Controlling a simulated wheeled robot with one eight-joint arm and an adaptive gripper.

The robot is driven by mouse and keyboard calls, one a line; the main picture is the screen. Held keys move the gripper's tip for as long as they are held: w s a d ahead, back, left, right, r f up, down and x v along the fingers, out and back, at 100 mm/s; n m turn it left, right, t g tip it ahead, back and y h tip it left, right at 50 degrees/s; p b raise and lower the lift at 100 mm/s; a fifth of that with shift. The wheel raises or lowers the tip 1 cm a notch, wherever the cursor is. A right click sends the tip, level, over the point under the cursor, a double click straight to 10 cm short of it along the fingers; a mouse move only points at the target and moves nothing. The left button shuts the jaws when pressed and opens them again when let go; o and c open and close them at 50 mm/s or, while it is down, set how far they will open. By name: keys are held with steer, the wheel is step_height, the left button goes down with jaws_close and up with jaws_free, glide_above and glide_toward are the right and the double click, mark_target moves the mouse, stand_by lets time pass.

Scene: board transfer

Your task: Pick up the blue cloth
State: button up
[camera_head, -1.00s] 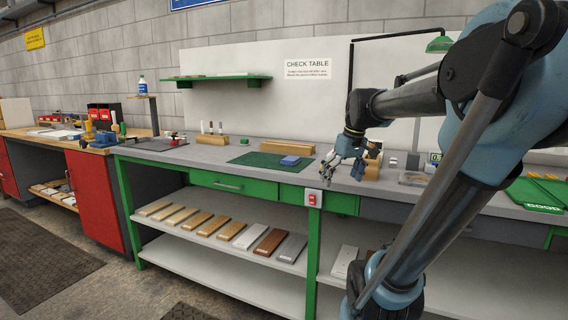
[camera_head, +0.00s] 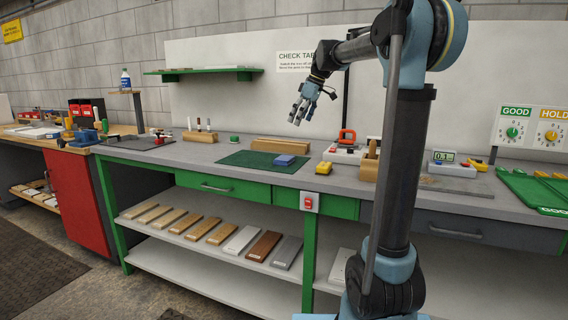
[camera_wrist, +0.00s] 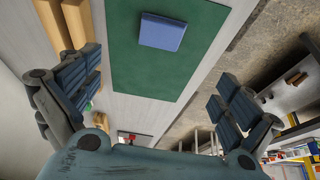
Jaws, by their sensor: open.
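The blue cloth (camera_head: 285,160) is a small folded blue pad. It lies flat on the right part of a dark green mat (camera_head: 240,159) on the grey table. In the wrist view the cloth (camera_wrist: 162,33) shows near the top middle, on the green mat (camera_wrist: 125,70). My gripper (camera_head: 298,113) is above the table and above the cloth, clearly apart from it. In the wrist view my gripper's fingers (camera_wrist: 155,95) are spread wide with nothing between them.
A long wooden block (camera_head: 280,145) lies behind the mat. A yellow object (camera_head: 314,171) and a wooden holder (camera_head: 369,166) stand to the right. A green shelf (camera_head: 205,72) is on the back wall. The table's front edge is close to the mat.

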glide_above(284, 157)
steer(key=s+d, duration=0.2)
steer(key=f, duration=1)
steer(key=shift+w, duration=0.2)
steer(key=shift+d+x, duration=0.15)
steer(key=shift+x, duration=1.25)
steer(key=shift+d+x, duration=0.15)
steer(key=shift+x, duration=1.2)
steer(key=shift+f, duration=0.1)
steer(key=c, duration=1)
